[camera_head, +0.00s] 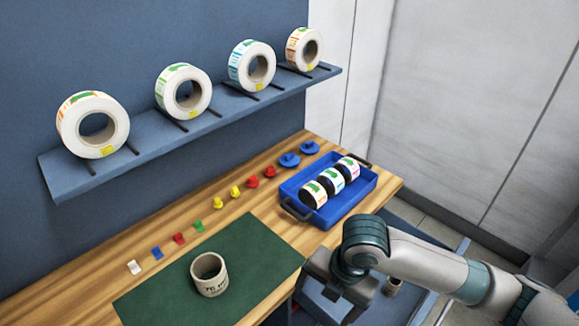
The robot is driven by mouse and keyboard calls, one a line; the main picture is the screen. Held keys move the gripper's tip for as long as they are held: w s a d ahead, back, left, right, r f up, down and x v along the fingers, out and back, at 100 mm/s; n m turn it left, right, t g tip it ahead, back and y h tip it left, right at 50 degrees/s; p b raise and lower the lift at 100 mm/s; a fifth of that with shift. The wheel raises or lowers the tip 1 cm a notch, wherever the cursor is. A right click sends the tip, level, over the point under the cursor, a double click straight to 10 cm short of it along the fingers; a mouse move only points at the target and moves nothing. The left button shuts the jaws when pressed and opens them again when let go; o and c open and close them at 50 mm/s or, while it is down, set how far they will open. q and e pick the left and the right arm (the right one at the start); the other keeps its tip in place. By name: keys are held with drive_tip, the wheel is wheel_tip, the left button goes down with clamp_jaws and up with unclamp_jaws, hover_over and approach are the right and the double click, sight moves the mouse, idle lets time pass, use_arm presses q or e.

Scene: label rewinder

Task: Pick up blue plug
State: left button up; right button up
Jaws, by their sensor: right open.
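Two round blue plugs (289,160) (309,148) with raised knobs stand on the wooden table near the wall, at the far end of a row of coloured pieces. A smaller blue piece (156,253) sits nearer the left end, between a white and a red one. My right gripper (322,298) is open at the table's front edge, right of the green mat and well apart from all the blue pieces. Its fingertips are hard to make out. My left gripper is not in view.
A blue tray (358,198) with dark handles holds three label rolls (333,181). A cardboard core (208,274) stands on the green mat (250,250). Yellow plugs (235,191) and red plugs (268,171) line the wall side. A shelf (150,143) above carries several large label rolls.

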drive_tip(key=s+a+f+m+t+y, duration=0.2)
drive_tip(key=s+a+f+m+y, duration=0.15)
drive_tip(key=m, duration=0.45)
drive_tip(key=s+d+f+m+t+h, duration=0.1)
drive_tip(key=s+d+f+m+h, duration=0.2)
drive_tip(key=s+d+f+m, duration=0.45)
drive_tip(key=s+d+f+m+h, duration=0.2)
drive_tip(key=s+d+f+m, duration=0.2)
drive_tip(key=d+f+m, duration=0.6)
drive_tip(key=s+d+f+m+g+b, duration=0.1)
drive_tip(key=s+f+b, duration=0.15)
drive_tip(key=f, duration=1.15)
drive_tip(key=s+d+f+m+b, duration=0.15)
drive_tip(key=s+f, duration=0.25)
drive_tip(key=f, duration=1)
use_arm(q)
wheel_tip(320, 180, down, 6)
drive_tip(key=b, duration=0.2)
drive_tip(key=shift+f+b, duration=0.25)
drive_tip(key=shift+b, duration=0.1)
use_arm(e)
drive_tip(key=s+d+f+g, duration=0.1)
drive_tip(key=s+d+f, duration=0.1)
drive_tip(key=s+f, duration=1.4)
drive_tip(key=shift+f+n+h, duration=0.35)
drive_tip(key=shift+n, duration=0.05)
